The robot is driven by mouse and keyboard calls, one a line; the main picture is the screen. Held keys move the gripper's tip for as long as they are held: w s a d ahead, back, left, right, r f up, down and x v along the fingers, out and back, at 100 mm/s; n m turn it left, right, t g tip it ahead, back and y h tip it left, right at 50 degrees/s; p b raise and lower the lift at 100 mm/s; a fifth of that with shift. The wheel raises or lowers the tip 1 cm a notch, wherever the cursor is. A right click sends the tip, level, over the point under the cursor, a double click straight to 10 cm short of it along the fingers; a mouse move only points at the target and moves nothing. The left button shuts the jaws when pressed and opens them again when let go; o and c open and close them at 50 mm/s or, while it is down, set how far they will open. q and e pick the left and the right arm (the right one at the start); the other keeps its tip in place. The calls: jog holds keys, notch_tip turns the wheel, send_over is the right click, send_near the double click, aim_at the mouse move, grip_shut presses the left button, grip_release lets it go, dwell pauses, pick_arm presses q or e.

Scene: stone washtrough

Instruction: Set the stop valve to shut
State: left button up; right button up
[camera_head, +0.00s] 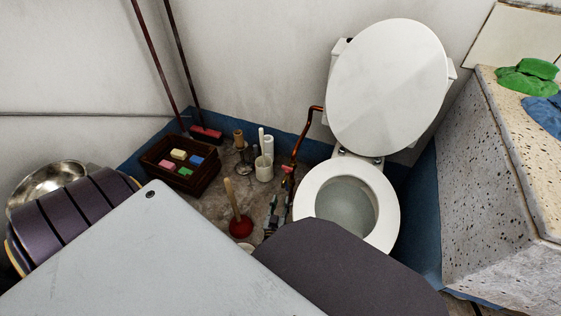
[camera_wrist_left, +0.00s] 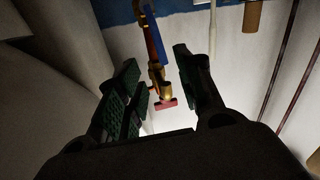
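The stop valve (camera_head: 288,170) is at the low end of a bent copper pipe, left of the toilet, and has a small red handle. In the left wrist view its brass body and red handle (camera_wrist_left: 166,103) appear between my two fingers. My left gripper (camera_head: 279,205) is open, low beside the toilet bowl, with its fingers pointing at the valve. It also shows in the left wrist view (camera_wrist_left: 157,68), with a gap on both sides of the valve; I cannot tell whether either finger touches it. My right gripper is not in view.
The toilet (camera_head: 388,200) stands close on the right, lid up. A plunger (camera_head: 239,212) stands to the left. Behind are a white holder (camera_head: 263,170) with brushes, and a brown basket (camera_head: 178,165) with coloured sponges. A stone trough (camera_head: 480,190) is at far right.

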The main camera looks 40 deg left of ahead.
pick_arm(q)
jog(key=shift+c, duration=0.4)
jog(key=shift+w+r, duration=0.1)
jog(key=shift+r, duration=0.1)
jog(key=c, duration=0.5)
jog(key=shift+w+a+r+p, duration=0.1)
jog(key=shift+a+r+p, duration=0.1)
jog(key=shift+r+p, duration=0.1)
grip_shut()
jog(key=d+m+h, duration=0.1)
jog(key=m, duration=0.5)
jog(key=m+p, duration=0.1)
jog(key=m, duration=0.6)
jog(key=s+d+f+m+t+h+p, duration=0.1)
jog(key=m, duration=0.5)
jog(key=shift+d+m+h, duration=0.3)
jog(key=shift+m, duration=0.1)
